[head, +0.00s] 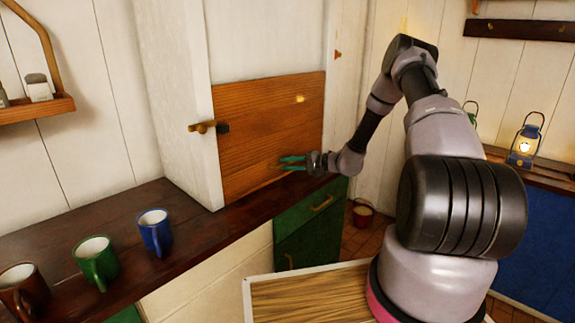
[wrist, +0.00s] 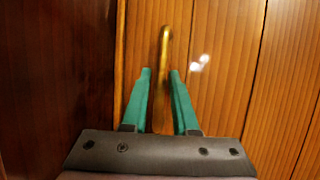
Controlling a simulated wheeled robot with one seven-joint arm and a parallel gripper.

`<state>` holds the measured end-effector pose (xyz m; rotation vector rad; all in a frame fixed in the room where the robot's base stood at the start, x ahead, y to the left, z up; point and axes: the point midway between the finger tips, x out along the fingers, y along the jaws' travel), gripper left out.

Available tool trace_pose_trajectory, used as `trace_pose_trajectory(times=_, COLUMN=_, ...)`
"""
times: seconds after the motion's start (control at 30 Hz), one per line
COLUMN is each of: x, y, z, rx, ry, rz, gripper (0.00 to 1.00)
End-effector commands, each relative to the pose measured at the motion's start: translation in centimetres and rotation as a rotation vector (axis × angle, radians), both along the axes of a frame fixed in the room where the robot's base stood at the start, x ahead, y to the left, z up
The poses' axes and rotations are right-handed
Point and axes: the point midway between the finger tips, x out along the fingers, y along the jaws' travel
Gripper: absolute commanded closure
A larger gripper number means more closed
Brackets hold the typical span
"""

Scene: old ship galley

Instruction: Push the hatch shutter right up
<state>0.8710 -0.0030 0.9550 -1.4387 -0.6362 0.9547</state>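The hatch shutter (head: 262,120) is an orange-brown plank panel in a white frame, down with its lower edge at the dark counter. It also fills the middle and right of the wrist view (wrist: 225,90). A brass handle (wrist: 165,48) stands out from it. My gripper (head: 282,163) is in front of the shutter's lower part. In the wrist view, its green fingers (wrist: 160,72) are apart, with the handle between them. A gap shows on the left of the handle; the right finger is close to it, and I cannot tell whether they touch.
A brass peg with a dark end (head: 205,127) sits at the frame's left side. A blue mug (head: 155,236), a green mug (head: 97,265) and a brown mug (head: 22,290) stand on the dark counter (head: 110,212). A lit lantern (head: 525,145) stands at the right.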

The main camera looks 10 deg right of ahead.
Motion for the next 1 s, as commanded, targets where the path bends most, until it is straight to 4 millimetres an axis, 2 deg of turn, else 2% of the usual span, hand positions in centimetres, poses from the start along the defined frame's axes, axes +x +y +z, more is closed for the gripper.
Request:
trace_pose_trajectory(times=0.3, x=0.15, y=0.24, z=-0.05, rx=0.000, ry=0.000, rz=0.000, gripper=0.73)
trace_pose_trajectory(times=0.37, x=0.14, y=0.24, z=-0.04, rx=0.000, ry=0.000, rz=0.000, gripper=0.96)
trace_pose_trajectory(times=0.4, x=0.14, y=0.24, z=-0.04, rx=0.000, ry=0.000, rz=0.000, gripper=1.00)
trace_pose_trajectory(times=1.0, x=0.12, y=0.19, z=-0.07, rx=-0.001, ry=0.001, rz=0.000, gripper=1.00)
